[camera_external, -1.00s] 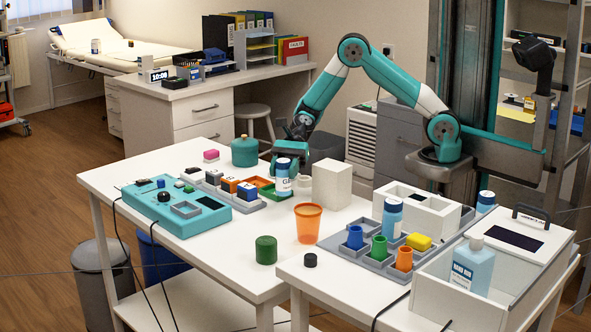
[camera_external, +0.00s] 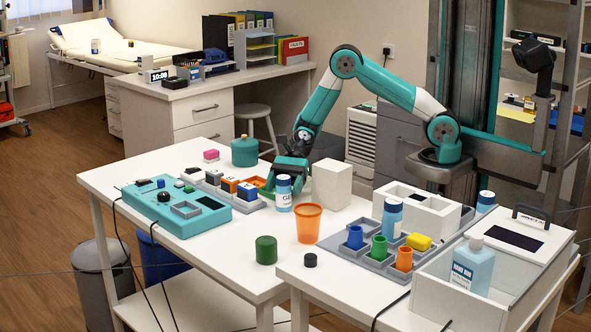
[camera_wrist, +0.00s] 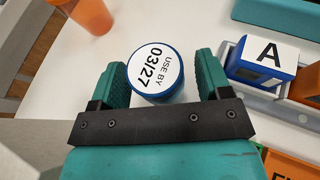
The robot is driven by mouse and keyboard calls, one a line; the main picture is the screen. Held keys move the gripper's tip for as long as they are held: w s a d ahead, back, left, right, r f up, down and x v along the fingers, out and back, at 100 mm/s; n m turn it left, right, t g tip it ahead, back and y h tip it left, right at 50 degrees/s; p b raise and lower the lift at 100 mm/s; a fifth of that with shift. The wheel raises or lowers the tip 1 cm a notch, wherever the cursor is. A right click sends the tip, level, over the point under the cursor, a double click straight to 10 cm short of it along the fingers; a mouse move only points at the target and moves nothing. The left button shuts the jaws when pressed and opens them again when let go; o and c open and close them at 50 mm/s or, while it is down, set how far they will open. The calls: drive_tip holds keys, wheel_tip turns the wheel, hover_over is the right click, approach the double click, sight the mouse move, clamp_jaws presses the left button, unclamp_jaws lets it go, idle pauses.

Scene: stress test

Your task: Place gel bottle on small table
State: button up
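The gel bottle (camera_external: 284,195), white with a blue cap and a "GEL" label, stands upright and appears to rest on the white table (camera_external: 205,258). In the wrist view, its round cap top (camera_wrist: 156,69) reads "USE BY 03/27". My gripper (camera_external: 287,178) is low over the table at the bottle, behind it in the external view. In the wrist view, the fingers (camera_wrist: 162,82) are on either side of the bottle. A narrow gap shows at the right finger; the left finger is very close to the cap. The bottle's base is hidden in the wrist view.
An orange cup (camera_external: 308,224) stands just in front of the bottle, and a white block (camera_external: 332,185) is close on the right. A tray with lettered boxes (camera_external: 228,186) lies left. A green cylinder (camera_external: 266,250) stands near the front edge, with bare table around it.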

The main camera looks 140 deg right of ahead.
drive_tip(key=shift+r, duration=0.1)
drive_tip(key=shift+s+d+r, duration=0.15)
drive_tip(key=shift+s, duration=0.05)
drive_tip(key=v, duration=1)
drive_tip(key=shift+s, duration=0.3)
drive_tip(key=shift+o, duration=0.4)
drive_tip(key=shift+s+d+r, duration=0.25)
drive_tip(key=shift+s+d, duration=0.05)
drive_tip(key=shift+s, duration=0.1)
